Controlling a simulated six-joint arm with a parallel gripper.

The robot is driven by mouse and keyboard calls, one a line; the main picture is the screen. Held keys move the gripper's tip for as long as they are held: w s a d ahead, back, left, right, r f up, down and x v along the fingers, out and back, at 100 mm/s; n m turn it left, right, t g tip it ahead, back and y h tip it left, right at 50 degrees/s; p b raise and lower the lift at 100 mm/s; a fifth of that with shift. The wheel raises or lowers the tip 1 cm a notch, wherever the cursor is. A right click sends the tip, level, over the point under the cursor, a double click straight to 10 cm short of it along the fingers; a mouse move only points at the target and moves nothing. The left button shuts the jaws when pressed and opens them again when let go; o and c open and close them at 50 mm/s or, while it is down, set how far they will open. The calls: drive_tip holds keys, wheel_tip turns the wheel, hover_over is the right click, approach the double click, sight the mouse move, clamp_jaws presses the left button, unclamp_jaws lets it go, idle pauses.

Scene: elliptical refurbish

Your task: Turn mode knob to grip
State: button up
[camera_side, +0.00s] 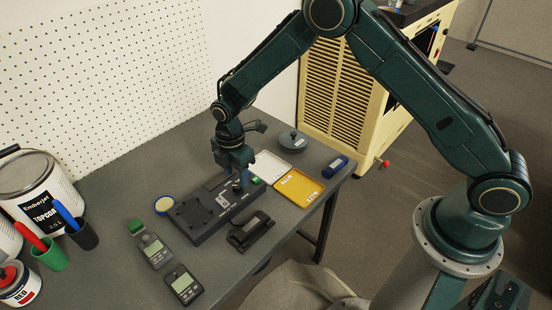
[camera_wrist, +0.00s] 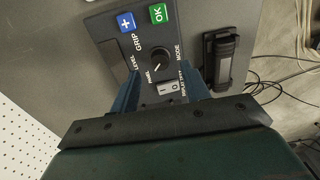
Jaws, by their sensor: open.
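The black round mode knob (camera_wrist: 160,57) sits on a dark console in the wrist view, with a white mark on its face. Labels GRIP, LEVEL, PANEL and MODE are printed around it; which one the mark points to I cannot tell for sure. My gripper (camera_wrist: 160,80) is open, its two fingers on either side of the panel area just below the knob, nothing between them held. In the side view my gripper (camera_side: 241,180) points down over the right end of the console (camera_side: 204,221) and hides the knob there.
A rocker switch (camera_wrist: 168,88) lies close to the fingers; blue plus (camera_wrist: 126,23) and green OK (camera_wrist: 158,13) buttons are above the knob. A black handheld device (camera_side: 250,231) lies in front of the console. White (camera_side: 271,166) and yellow (camera_side: 299,188) trays stand right.

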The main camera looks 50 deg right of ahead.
sight(237, 185)
drive_tip(key=shift+f, duration=1.8)
drive_tip(key=c, duration=1)
